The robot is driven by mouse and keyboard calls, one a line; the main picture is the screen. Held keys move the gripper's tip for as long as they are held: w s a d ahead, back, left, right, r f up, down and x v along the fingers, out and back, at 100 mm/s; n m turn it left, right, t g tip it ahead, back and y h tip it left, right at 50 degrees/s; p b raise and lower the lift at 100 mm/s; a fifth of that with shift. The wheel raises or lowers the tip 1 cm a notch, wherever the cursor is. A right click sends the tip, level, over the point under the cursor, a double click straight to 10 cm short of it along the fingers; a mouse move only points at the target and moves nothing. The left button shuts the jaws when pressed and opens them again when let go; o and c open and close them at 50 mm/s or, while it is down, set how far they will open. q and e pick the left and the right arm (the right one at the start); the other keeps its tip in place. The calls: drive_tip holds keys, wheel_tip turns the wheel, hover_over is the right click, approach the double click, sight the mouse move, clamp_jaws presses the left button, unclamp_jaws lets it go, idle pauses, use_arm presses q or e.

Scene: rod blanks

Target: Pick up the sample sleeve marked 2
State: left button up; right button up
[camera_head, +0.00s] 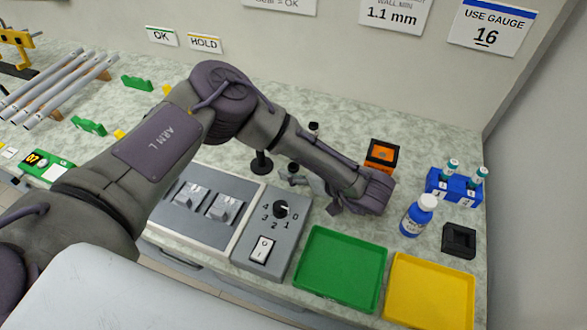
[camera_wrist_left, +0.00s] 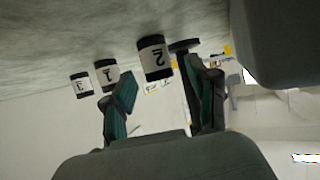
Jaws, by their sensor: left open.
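The sample sleeve marked 2 (camera_wrist_left: 155,60) is a short white cylinder with black ends, the nearest of three in the left wrist view. The view is upside down. Sleeves marked 1 (camera_wrist_left: 107,76) and 3 (camera_wrist_left: 81,86) stand farther off to its left. My left gripper (camera_wrist_left: 162,88) is open, its two fingers spread on either side of the sleeve 2 line, nothing visibly held. I cannot tell whether a finger touches it. In the head view my left wrist and forearm largely hide the left gripper (camera_head: 318,184) and the sleeves. My right gripper is out of view.
A small dark stand (camera_head: 262,162) is left of the gripper. An orange box (camera_head: 381,154), blue bottle (camera_head: 417,216), blue rack (camera_head: 455,187) and black block (camera_head: 459,240) lie right. Green tray (camera_head: 341,268), yellow tray (camera_head: 430,293) and switch panel (camera_head: 270,232) are in front.

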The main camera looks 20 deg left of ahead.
use_arm(q)
drive_tip(key=c, duration=0.8)
drive_tip(key=shift+c, duration=0.5)
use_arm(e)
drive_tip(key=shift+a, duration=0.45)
use_arm(q)
drive_tip(key=shift+r, duration=0.15)
